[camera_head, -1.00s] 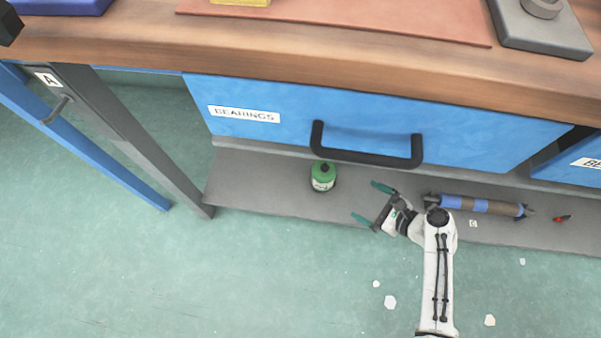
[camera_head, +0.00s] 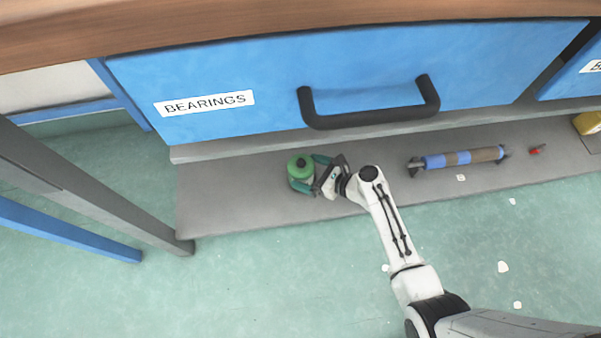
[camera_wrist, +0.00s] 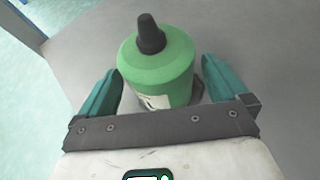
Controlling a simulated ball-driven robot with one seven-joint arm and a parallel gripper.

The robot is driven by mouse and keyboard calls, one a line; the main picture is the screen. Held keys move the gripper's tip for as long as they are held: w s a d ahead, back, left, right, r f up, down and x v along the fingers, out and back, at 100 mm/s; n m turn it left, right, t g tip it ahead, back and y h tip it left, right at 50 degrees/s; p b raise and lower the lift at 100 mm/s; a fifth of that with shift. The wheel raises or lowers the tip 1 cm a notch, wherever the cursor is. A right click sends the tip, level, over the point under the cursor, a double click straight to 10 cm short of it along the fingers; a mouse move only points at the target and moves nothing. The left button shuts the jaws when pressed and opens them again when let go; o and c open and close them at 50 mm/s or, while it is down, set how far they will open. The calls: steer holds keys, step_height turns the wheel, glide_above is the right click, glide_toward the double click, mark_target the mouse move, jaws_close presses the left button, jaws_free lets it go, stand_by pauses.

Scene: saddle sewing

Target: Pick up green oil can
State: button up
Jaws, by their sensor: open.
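The green oil can (camera_head: 299,167) stands upright on the grey lower shelf (camera_head: 232,202), below the blue drawer. It has a dark nozzle and a pale label. My gripper (camera_head: 309,174) is open at the can's right side, its teal fingers pointing left. In the wrist view the can (camera_wrist: 158,62) stands between the two fingers of my gripper (camera_wrist: 162,88), with a gap visible on the left side. The can's lower front is partly hidden by the gripper's crossbar.
The blue drawer (camera_head: 240,65) marked BEARINGS, with a black handle (camera_head: 370,118), hangs above the shelf. A blue-and-brown roller (camera_head: 463,158) and a small red item (camera_head: 537,149) lie to the right. A grey leg (camera_head: 95,195) stands left. Shelf left of the can is clear.

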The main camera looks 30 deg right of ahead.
steer(key=b+x, duration=0.1)
steer(key=x, duration=0.2)
steer(key=shift+w+a, duration=0.15)
steer(key=c, duration=1.1)
